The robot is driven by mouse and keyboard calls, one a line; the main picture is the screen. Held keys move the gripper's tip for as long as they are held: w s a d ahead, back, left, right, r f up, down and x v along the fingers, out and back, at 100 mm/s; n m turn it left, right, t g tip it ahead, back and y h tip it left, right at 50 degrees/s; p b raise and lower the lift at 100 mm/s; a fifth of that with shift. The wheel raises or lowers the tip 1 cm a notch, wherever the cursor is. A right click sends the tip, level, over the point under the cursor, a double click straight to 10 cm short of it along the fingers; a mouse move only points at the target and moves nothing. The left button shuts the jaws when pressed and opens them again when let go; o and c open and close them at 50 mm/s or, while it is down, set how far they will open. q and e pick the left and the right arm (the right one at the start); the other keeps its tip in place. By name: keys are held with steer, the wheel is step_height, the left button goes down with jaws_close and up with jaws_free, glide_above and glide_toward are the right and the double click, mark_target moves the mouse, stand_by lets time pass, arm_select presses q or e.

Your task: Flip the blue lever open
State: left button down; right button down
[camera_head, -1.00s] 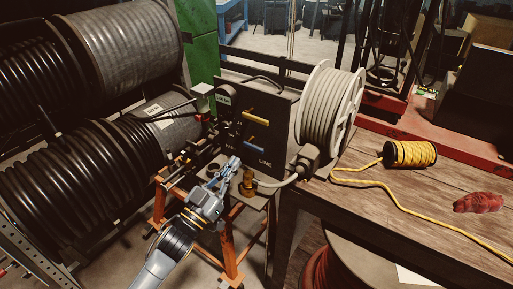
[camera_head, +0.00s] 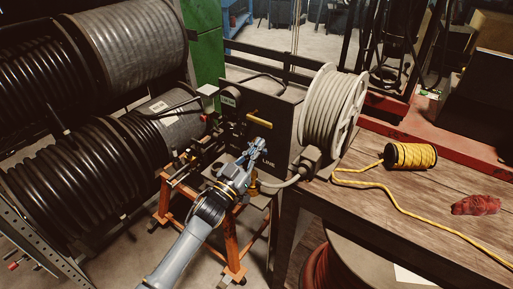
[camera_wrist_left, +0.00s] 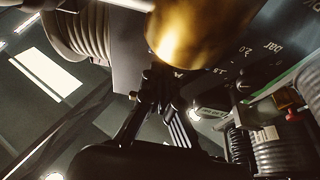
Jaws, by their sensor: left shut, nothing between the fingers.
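My left gripper (camera_head: 258,146) is shut and empty, with its tip in front of the dark control panel (camera_head: 284,129). The yellow lever (camera_head: 259,123) on the panel shows just above the fingertips. The blue lever is hidden behind my gripper in the head view. I cannot tell whether the fingers touch it. In the left wrist view, the shut fingers (camera_wrist_left: 163,88) reach up towards the panel (camera_wrist_left: 232,72), where upside-down markings show. The blue lever cannot be made out there. My right gripper is not in view.
A brass-coloured rounded part (camera_wrist_left: 200,30) is close above the fingers in the wrist view. A grey hose reel (camera_head: 328,110) stands right of the panel, with big black hose coils (camera_head: 90,175) at left. The wooden bench (camera_head: 390,205) holds yellow rope (camera_head: 410,156) and a red bundle (camera_head: 475,205).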

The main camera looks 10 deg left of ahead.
mark_target(262, 153)
arm_select(q)
steer(key=shift+f, duration=0.65)
steer(key=shift+f+m+h+b, duration=0.25)
steer(key=shift+m+h+b, duration=0.1)
steer(key=shift+m, duration=0.55)
steer(key=shift+a+f+m+g+h+b, duration=0.1)
steer(key=shift+f+m+g+h+b, duration=0.4)
steer(key=shift+m, duration=1.2)
steer(key=shift+d+f+m+g+h+b, duration=0.1)
steer(key=shift+f+m+g+h+b, duration=0.4)
steer(key=shift+m, duration=1.2)
steer(key=shift+a+f+m+g+h+b, duration=0.1)
steer(key=shift+m+g+h+b, duration=0.15)
steer(key=shift+m+g+h, duration=0.95)
steer(key=shift+m+t+y, duration=0.4)
steer(key=shift+m+y, duration=0.2)
steer(key=shift+y, duration=0.05)
